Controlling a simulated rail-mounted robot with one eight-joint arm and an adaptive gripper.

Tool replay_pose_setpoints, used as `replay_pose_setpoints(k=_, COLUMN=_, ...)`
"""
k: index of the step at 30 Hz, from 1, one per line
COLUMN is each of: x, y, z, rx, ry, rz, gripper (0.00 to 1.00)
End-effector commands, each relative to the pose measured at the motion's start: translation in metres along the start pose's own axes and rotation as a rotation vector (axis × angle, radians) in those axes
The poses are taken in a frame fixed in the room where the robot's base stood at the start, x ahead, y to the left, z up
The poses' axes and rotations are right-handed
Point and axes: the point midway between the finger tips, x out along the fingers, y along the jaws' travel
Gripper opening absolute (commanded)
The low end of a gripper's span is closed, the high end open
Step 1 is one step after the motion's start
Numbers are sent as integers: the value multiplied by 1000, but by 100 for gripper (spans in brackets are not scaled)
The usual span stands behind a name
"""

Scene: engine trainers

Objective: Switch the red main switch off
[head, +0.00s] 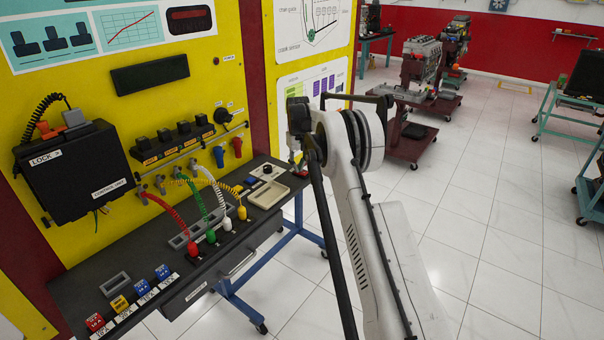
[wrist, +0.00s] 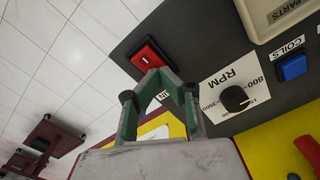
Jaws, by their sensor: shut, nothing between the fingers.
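The red main switch (wrist: 148,57) is a red rocker in a dark square frame near the edge of the dark panel top, in the wrist view. My gripper (wrist: 160,76) is shut and empty, its green fingers joined in front of the switch's lower side. The fingertips overlap the switch's edge in the picture; I cannot tell if they touch it. A label ending in "IN" is partly hidden beside the fingers.
A black RPM knob (wrist: 234,98) and a blue COILS button (wrist: 292,67) sit right of the switch. A beige PARTS tray (head: 270,192) lies nearby. Coloured coiled cables, such as the red one (head: 170,212), cross the bench top. White floor lies open beyond the bench.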

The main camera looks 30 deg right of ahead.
Motion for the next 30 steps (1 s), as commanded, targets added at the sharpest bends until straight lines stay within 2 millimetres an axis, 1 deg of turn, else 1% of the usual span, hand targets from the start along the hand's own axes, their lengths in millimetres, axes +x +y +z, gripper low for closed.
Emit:
replay_pose_setpoints(k=5, x=-4, y=0, z=0, rx=0, ry=-1, rz=0, gripper=0)
replay_pose_setpoints(k=30, x=-62, y=0, z=0, rx=0, ry=0, rz=0, gripper=0)
